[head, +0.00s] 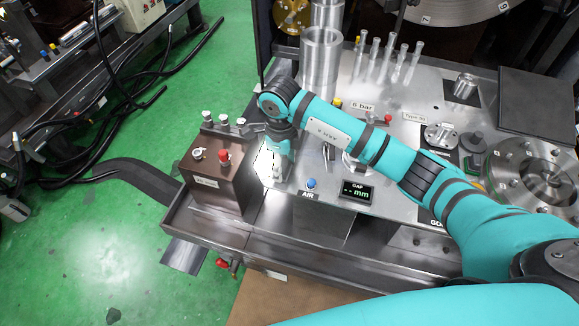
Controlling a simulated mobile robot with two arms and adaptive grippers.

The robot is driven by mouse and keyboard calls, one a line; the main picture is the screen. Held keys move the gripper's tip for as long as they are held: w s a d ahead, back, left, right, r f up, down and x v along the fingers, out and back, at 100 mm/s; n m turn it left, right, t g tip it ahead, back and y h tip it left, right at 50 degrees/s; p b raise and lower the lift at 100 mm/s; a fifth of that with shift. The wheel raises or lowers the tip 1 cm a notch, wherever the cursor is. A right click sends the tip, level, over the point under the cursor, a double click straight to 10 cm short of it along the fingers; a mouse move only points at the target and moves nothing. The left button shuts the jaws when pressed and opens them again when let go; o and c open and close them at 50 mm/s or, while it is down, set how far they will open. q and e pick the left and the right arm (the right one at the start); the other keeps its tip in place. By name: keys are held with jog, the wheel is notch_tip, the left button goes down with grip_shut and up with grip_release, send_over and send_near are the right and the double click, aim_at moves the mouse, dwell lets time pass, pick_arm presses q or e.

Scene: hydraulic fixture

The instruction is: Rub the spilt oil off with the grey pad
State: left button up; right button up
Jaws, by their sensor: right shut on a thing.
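My right gripper (271,171) points down at the bench's left end, close beside the brown metal box (213,180). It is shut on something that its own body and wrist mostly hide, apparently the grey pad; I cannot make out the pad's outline. A bright glare lies around the fingers. I cannot clearly pick out the spilt oil on the steel surface here. My left gripper is not in view.
The steel bench (262,222) has a raised front edge. A gap display (357,191) and blue air button (311,183) are right of the gripper. Steel cylinders (320,62) and several upright pins (388,55) stand behind. A round flange (535,172) is at right.

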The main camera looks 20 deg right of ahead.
jog(key=shift+w+a, duration=0.3)
jog(key=shift+a, duration=0.15)
jog(key=shift+w+a+f+b, duration=0.2)
jog(key=shift+w+a+b, duration=0.35)
jog(key=shift+a+b, duration=0.35)
jog(key=shift+w+a+b, duration=0.35)
jog(key=shift+w+a, duration=0.05)
jog(key=shift+a, duration=0.2)
jog(key=shift+f, duration=0.15)
jog(key=shift+s+d, duration=0.25)
jog(key=shift+d, duration=0.2)
jog(key=shift+s+d+p, duration=0.35)
jog(key=shift+s+d, duration=0.05)
jog(key=shift+d, duration=0.25)
jog(key=shift+s+d+f+p, duration=0.1)
jog(key=shift+s+d+p, duration=0.05)
jog(key=shift+s+d, duration=0.4)
jog(key=shift+s+d+r+p, duration=0.1)
jog(key=shift+s+d+p, duration=0.15)
jog(key=shift+d, duration=0.5)
jog(key=shift+s+d+f+p, duration=0.1)
jog(key=shift+s+d, duration=0.4)
jog(key=shift+d, duration=0.15)
